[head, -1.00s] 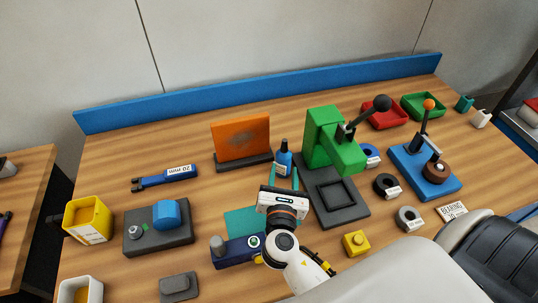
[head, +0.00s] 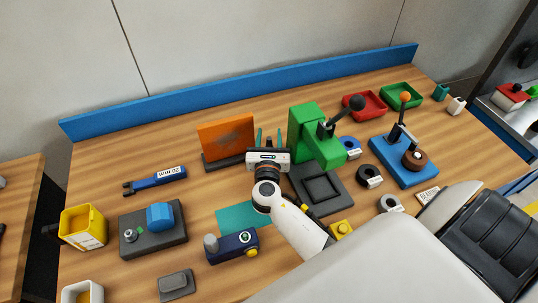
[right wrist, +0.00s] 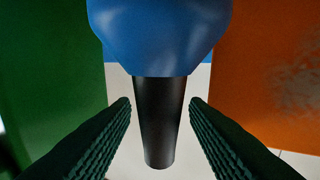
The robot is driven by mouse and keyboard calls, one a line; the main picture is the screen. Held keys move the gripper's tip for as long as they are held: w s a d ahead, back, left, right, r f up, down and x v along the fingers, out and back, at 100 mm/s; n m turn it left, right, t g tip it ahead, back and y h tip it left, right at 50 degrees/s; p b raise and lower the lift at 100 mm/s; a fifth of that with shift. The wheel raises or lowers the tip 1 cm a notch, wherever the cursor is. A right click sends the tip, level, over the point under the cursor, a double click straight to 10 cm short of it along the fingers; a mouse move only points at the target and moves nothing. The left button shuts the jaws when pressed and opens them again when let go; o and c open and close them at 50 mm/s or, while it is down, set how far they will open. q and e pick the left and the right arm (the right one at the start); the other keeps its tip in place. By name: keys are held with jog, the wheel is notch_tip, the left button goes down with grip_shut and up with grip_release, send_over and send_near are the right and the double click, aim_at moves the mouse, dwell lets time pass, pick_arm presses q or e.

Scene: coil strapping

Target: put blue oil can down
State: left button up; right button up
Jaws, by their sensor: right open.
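The blue oil can (right wrist: 160,35) fills the top of the right wrist view, with its dark nozzle (right wrist: 155,125) pointing down in that picture. In the head view the can is hidden behind my right gripper (head: 269,137). That gripper's two teal fingers are spread, between the orange panel and the green press. In the right wrist view its ribbed fingers (right wrist: 160,104) lie on either side of the nozzle, with a gap visible on each side. Whether the can's base touches the table is hidden. My left gripper is not in view.
The green press (head: 317,135) stands close right of the gripper, the orange panel (head: 226,140) close left. A teal mat (head: 232,216) and a dark blue device (head: 229,248) lie nearer. Bare wood (head: 215,190) shows left of the arm.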

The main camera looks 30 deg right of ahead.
jog(key=shift+w+d, duration=0.3)
jog(key=shift+w, duration=0.05)
jog(key=shift+s, duration=0.1)
jog(key=shift+c, duration=0.3)
grip_shut()
